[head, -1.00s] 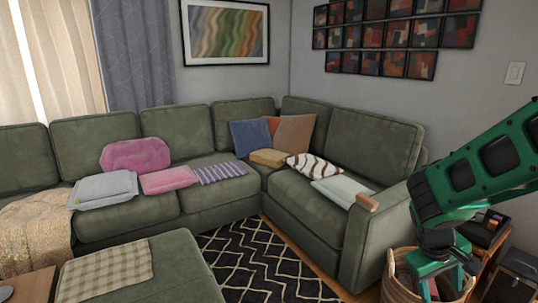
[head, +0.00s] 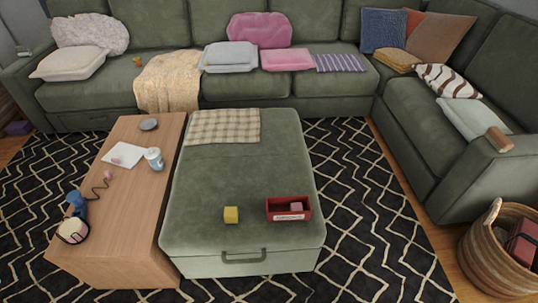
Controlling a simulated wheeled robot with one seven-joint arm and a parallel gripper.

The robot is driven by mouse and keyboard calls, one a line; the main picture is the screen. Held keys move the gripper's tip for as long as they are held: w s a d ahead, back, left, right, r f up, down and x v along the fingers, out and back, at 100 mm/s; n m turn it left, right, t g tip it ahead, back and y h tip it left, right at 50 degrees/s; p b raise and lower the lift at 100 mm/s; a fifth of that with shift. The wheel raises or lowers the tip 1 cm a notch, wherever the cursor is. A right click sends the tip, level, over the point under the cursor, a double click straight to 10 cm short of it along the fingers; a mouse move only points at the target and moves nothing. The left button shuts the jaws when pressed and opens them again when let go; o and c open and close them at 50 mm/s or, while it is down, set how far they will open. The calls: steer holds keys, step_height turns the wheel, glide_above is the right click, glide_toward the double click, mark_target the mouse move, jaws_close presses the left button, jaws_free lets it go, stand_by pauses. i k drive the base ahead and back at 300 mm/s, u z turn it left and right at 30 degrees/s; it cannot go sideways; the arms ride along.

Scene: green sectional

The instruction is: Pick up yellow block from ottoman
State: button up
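A small yellow block (head: 231,215) lies on the near part of the green ottoman (head: 215,180), left of a red box. The ottoman stands in the middle of the head view, with a handle on its near side. Nothing touches or covers the block. My gripper and arm do not show in the head view now.
A red open box (head: 289,215) with a pinkish block inside sits right of the yellow block. A wooden table (head: 140,215) with a cup and small items adjoins the ottoman's left side. A wicker basket (head: 490,262) stands at right. Patterned rug (head: 375,220) is open between ottoman and sofa.

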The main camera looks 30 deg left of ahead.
mark_target(231, 214)
steer(key=u, duration=1.85)
steer(key=k, duration=0.35)
steer(key=z, duration=0.2)
steer(key=i, duration=1)
steer(key=u, duration=0.55)
